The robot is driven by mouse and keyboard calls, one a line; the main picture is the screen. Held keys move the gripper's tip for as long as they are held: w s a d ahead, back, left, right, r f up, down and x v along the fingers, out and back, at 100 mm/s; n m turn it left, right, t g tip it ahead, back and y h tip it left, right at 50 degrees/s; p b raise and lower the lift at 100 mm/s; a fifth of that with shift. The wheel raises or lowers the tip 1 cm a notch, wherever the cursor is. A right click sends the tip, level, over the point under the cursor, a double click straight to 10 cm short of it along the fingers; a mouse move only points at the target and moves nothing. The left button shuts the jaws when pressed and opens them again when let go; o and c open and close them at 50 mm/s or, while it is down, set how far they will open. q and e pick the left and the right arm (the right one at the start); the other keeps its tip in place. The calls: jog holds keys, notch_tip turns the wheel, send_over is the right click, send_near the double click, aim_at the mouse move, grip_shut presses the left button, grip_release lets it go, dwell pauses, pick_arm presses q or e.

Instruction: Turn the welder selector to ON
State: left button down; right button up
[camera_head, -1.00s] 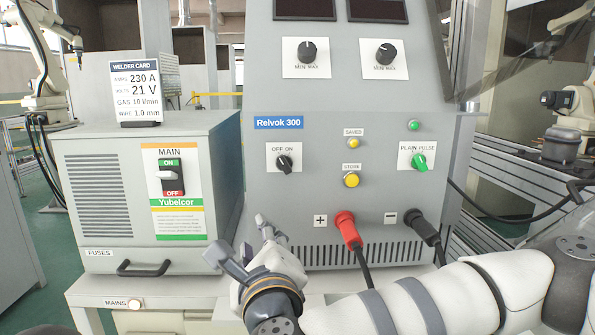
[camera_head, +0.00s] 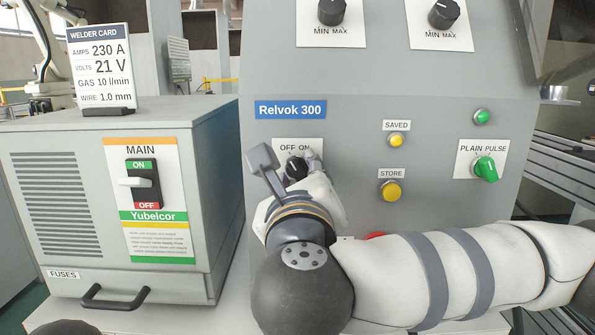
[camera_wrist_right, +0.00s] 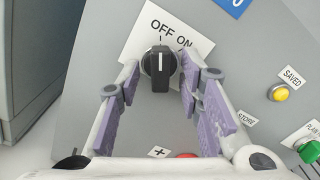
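The welder selector (camera_head: 297,168) is a black knob on a white plate marked OFF and ON, on the grey Relvok 300 panel. In the right wrist view the knob (camera_wrist_right: 160,68) has its white line pointing at the OFF side. My right gripper (camera_head: 285,165) is at the selector in the head view. In the right wrist view its two purple-padded fingers (camera_wrist_right: 158,75) stand open on either side of the knob, with narrow gaps visible. In the head view the gripper partly hides the knob and its plate. My left gripper is not in view.
A green PLAIN/PULSE knob (camera_head: 486,169), a yellow STORE button (camera_head: 390,191) and a yellow SAVED light (camera_head: 396,140) are to the right. A red connector (camera_wrist_right: 188,155) is below the selector. The Yubelcor box (camera_head: 222,150) with its MAIN switch (camera_head: 143,183) stands at left.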

jog(key=shift+s+r, duration=0.1)
jog(key=shift+s, duration=0.15)
grip_shut()
jog(key=m, duration=0.5)
jog(key=shift+a+m, duration=0.1)
jog(key=shift+m, duration=0.3)
jog(key=m, duration=0.3)
jog(key=shift+a+m, duration=0.1)
jog(key=shift+m, duration=1.4)
jog(key=shift+b, duration=0.3)
grip_release()
